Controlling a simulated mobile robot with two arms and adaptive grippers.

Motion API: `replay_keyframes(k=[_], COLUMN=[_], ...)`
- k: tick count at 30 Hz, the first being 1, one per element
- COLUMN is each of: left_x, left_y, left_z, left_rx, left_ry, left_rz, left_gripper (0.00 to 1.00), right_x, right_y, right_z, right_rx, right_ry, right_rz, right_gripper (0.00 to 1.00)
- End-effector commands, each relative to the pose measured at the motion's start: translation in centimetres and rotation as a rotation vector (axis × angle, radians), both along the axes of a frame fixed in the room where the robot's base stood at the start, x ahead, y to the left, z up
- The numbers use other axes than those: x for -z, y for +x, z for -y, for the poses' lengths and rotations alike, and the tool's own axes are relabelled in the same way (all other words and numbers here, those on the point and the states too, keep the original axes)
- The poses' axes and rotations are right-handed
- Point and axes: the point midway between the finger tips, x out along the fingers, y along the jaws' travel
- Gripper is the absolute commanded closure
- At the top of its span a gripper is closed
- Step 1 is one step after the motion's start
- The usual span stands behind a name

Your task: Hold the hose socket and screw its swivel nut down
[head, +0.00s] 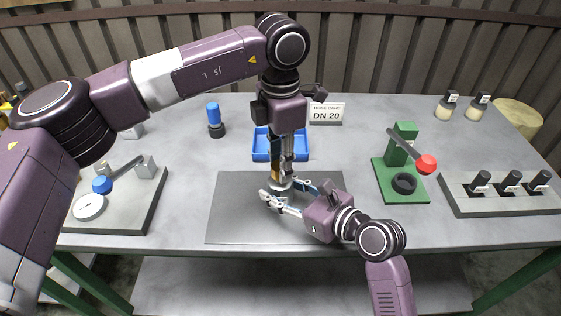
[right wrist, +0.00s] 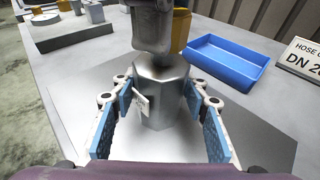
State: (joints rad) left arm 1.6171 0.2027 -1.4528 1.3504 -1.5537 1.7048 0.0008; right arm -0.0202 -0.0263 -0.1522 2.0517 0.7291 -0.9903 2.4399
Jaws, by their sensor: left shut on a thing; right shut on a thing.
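A six-sided grey metal body, which looks like the hose socket (right wrist: 163,98), stands upright on the dark mat, with a small white tag on its side. My right gripper (head: 281,190) reaches in low from the right, its blue-padded fingers on both sides of this body; they also show in the right wrist view (right wrist: 164,122). My left gripper (head: 281,178) points straight down onto its top and is shut there. The swivel nut is not clearly visible; the left fingers cover the top of the body, so what they grip is largely hidden.
A blue tray (head: 260,146) stands behind the work spot, beside a "DN 20" card (head: 326,112). A green press with a red-knobbed lever (head: 405,160) and a rack of black-topped parts (head: 505,194) stand right. A blue-knobbed fixture (head: 120,205) stands left. The dark mat (head: 232,215) is otherwise clear.

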Motion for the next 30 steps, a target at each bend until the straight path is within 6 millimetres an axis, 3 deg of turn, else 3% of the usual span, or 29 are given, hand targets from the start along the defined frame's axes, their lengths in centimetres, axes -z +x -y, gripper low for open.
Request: replay_keyframes(k=[15,16,20,30], left_x=[-0.09,-0.09,-0.07,-0.27], left_y=[0.09,0.09,0.08,0.05], left_z=[-0.09,-0.09,-0.08,-0.02], left_rx=[0.018,0.018,0.018,0.018], left_ry=[0.001,0.001,0.001,0.000], left_rz=[0.003,0.003,0.002,0.001], left_gripper=[0.96,0.69,0.55,0.54], right_x=[0.08,0.08,0.08,0.08], right_y=[0.00,0.00,0.00,0.00], right_z=[0.07,0.07,0.06,0.05], right_rx=[0.001,0.001,0.001,0.000], right_ry=[-0.002,-0.002,-0.002,-0.001], right_rz=[-0.001,-0.001,-0.001,-0.001], right_gripper=[0.99,0.99,0.99,0.99])
